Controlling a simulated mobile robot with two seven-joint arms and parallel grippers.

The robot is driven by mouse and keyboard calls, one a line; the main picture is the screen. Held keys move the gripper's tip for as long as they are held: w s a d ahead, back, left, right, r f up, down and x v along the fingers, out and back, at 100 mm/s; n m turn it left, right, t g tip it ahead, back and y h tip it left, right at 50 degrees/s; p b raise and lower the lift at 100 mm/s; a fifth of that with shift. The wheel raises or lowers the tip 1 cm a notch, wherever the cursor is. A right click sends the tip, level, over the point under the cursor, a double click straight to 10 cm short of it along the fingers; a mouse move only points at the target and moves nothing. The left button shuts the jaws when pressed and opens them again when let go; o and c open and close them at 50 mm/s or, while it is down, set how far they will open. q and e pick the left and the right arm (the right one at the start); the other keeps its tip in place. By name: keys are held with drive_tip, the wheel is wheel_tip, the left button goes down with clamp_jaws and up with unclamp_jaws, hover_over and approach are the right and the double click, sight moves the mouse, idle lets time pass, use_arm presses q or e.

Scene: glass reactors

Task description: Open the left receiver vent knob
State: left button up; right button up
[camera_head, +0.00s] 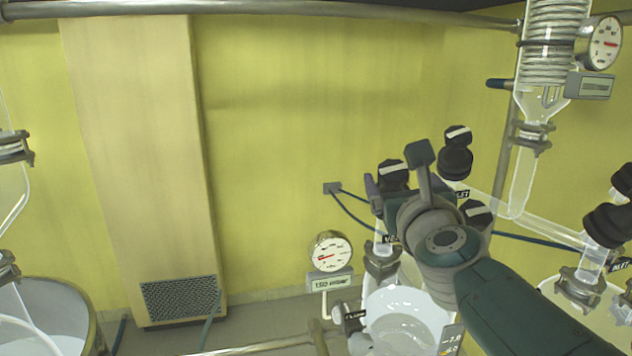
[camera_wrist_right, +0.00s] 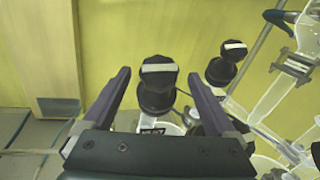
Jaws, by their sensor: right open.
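A black knob with a white stripe (camera_head: 393,174) stands on top of the left glass receiver (camera_head: 408,312); it appears to be the vent knob. In the right wrist view the knob (camera_wrist_right: 158,82) is between the fingers of my right gripper (camera_wrist_right: 160,76), with a gap on both sides. The stripe runs roughly across that picture. The right gripper (camera_head: 392,188) is open and empty; its wrist hides part of the receiver top in the head view. A label below the knob is partly hidden. My left gripper is not in view.
Other black knobs stand close by, one behind (camera_head: 456,152) and one to the right (camera_head: 478,212). A round gauge (camera_head: 331,251) is left of the receiver. Glass tubing (camera_head: 525,218) and a coiled condenser (camera_head: 552,45) are at right. The space left of the gauge is open.

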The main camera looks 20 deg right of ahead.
drive_tip(key=shift+b+x, duration=0.55)
drive_tip(key=shift+x, duration=0.85)
drive_tip(key=c, duration=1.4)
